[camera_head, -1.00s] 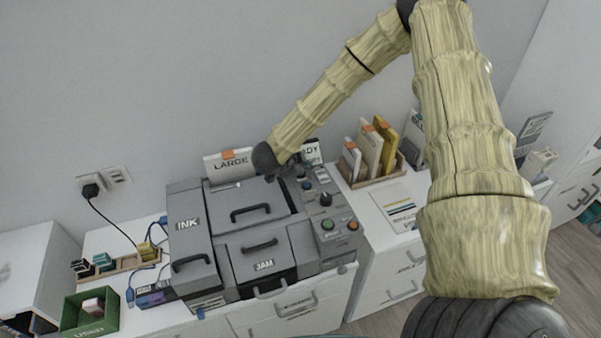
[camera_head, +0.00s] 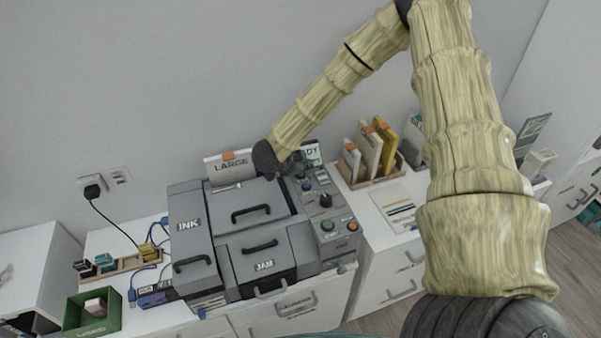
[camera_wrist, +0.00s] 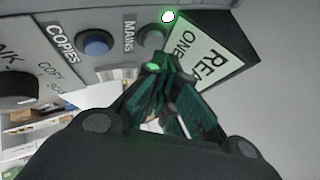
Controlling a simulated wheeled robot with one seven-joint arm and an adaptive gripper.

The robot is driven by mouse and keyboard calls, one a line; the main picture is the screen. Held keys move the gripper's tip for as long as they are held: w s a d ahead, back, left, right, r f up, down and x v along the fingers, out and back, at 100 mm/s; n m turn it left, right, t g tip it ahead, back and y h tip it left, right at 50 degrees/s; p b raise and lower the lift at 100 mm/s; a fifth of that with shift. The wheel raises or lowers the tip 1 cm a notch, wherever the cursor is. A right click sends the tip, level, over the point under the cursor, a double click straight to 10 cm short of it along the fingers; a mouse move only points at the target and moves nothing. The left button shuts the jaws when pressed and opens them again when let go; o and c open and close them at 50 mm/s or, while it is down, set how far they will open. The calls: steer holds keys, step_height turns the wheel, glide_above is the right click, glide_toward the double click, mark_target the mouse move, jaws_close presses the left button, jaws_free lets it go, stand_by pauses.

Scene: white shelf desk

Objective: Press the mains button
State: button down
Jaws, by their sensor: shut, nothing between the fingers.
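The grey round mains button (camera_wrist: 151,37), beside its "MAINS" label, is on the machine's grey control panel (camera_wrist: 85,55) in the wrist view. A blue button (camera_wrist: 96,43) labelled "COPIES" is to its left, and a small white light (camera_wrist: 168,16) is just above right. My gripper (camera_wrist: 167,66) is shut and empty, its fingertips just below the mains button in the picture; I cannot tell whether they touch the panel. In the head view my dark gripper (camera_head: 276,170) is over the machine's back edge and the mains button is not clearly visible.
A tilted display (camera_wrist: 205,55) stands right of the mains button, near my fingers. In the head view the panel has a black knob (camera_head: 325,200), a green button (camera_head: 327,226) and an orange button (camera_head: 352,227). A file rack (camera_head: 385,172) stands to the right.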

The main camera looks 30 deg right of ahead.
mark_target(303, 175)
step_height(303, 175, up, 6)
steer(key=p, duration=0.4)
steer(key=shift+f, duration=0.15)
steer(key=shift+a, duration=0.15)
stand_by(0.3)
